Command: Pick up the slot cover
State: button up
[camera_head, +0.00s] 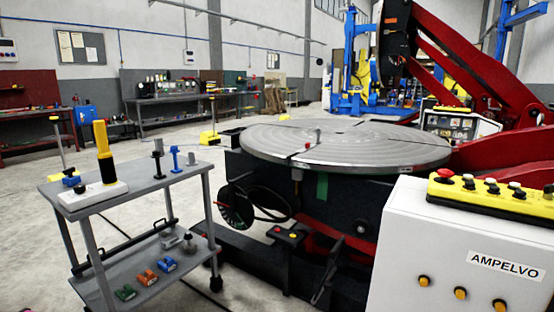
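I cannot pick out the slot cover with certainty. The round grey positioner table (400,150) lies flat at the centre, with dark radial slots in its top. My gripper is not in view.
On the cart stand a yellow-and-black tool (103,152) on a white base and blue (175,158) and dark (157,164) clamps. A white control cabinet (450,250) blocks the front right. Red arms rise behind it. Floor between cart and positioner is narrow.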

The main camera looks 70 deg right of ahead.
aim_at(308, 147)
jog(key=k+z, duration=0.2)
jog(key=k, duration=0.35)
jog(key=k+l+z, duration=0.2)
jog(key=k, duration=0.35)
jog(key=z, duration=1.9)
jog(key=i+j+z, duration=0.15)
jog(key=j+z, duration=0.3)
jog(key=j, duration=0.2)
jog(key=j+z, duration=0.5)
jog(key=j, duration=0.2)
jog(key=i+j, duration=0.05)
